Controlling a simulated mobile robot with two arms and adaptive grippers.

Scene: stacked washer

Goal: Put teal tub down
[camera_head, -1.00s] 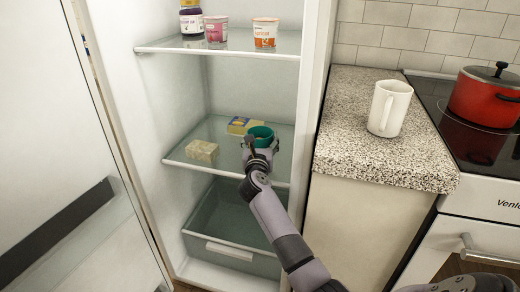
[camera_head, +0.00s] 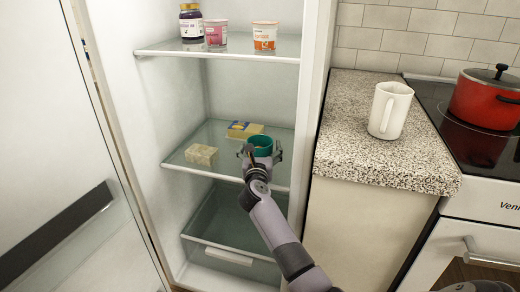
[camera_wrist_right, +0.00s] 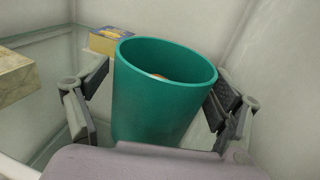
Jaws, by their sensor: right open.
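The teal tub (camera_head: 261,145) stands upright on the glass middle shelf (camera_head: 218,136) of the open fridge, near the shelf's right side. It also fills the middle of the right wrist view (camera_wrist_right: 160,95), with something orange inside it. My right gripper (camera_head: 260,157) is open around the tub, one finger on each side. In the wrist view a gap shows between the fingers (camera_wrist_right: 160,108) and the tub's wall. The tub's base is hidden behind my gripper. My left gripper is in neither view.
A yellow-and-blue pack (camera_head: 244,130) lies behind the tub, and a pale block (camera_head: 201,154) lies to its left. A jar (camera_head: 191,22) and two cups stand on the shelf above. The fridge wall is close on the right. A white mug (camera_head: 389,110) stands on the counter.

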